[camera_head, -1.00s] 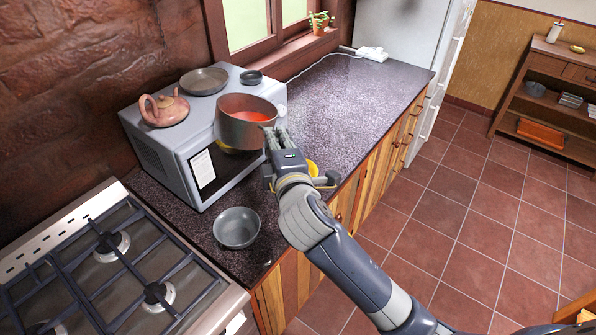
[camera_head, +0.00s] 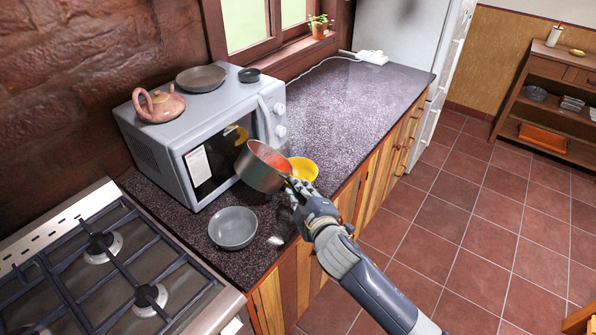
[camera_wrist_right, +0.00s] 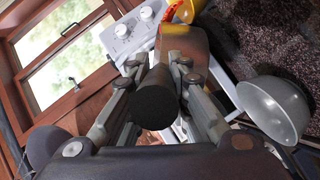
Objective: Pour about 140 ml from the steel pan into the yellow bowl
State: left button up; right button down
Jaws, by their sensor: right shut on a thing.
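The steel pan (camera_head: 258,175) hangs above the counter with red contents (camera_head: 270,156) in it. It is tilted, its mouth turned toward the yellow bowl. My right gripper (camera_head: 296,190) is shut on its handle; the dark handle end (camera_wrist_right: 155,98) shows between the fingers in the wrist view, with the pan's side (camera_wrist_right: 184,45) beyond. The yellow bowl (camera_head: 304,170) stands on the counter just right of the pan, partly hidden by pan and gripper; part of it shows in the wrist view (camera_wrist_right: 188,11). I cannot tell whether any liquid is falling. My left gripper is not in view.
A grey bowl (camera_head: 233,228) sits on the counter (camera_head: 335,105) near the stove (camera_head: 110,270). The microwave (camera_head: 200,125) stands close behind the pan, with a teapot (camera_head: 159,104), a shallow dish (camera_head: 202,78) and a small dark bowl (camera_head: 249,75) on top. The far counter is mostly clear.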

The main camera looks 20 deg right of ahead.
jog(key=shift+w+a+r, duration=0.15)
jog(key=shift+r, duration=0.35)
jog(key=shift+w+a+r, duration=0.1)
jog(key=shift+a+r, duration=0.05)
jog(key=shift+r, duration=0.3)
jog(key=shift+w+f+b, duration=0.1)
jog(key=shift+f+b, duration=0.25)
jog(key=shift+f, duration=0.05)
jog(key=shift+w+d+r, duration=0.1)
jog(key=shift+r, duration=0.1)
jog(key=shift+d+f, duration=0.1)
jog(key=shift+d, duration=0.2)
jog(key=shift+d+f+m+y, duration=0.2)
jog(key=shift+d+m+y, duration=0.15)
jog(key=shift+m, duration=0.25)
jog(key=shift+w+d+f+m+y+b, duration=0.1)
jog(key=shift+d+f+m+y+b, duration=0.2)
jog(key=shift+d+m+b, duration=0.25)
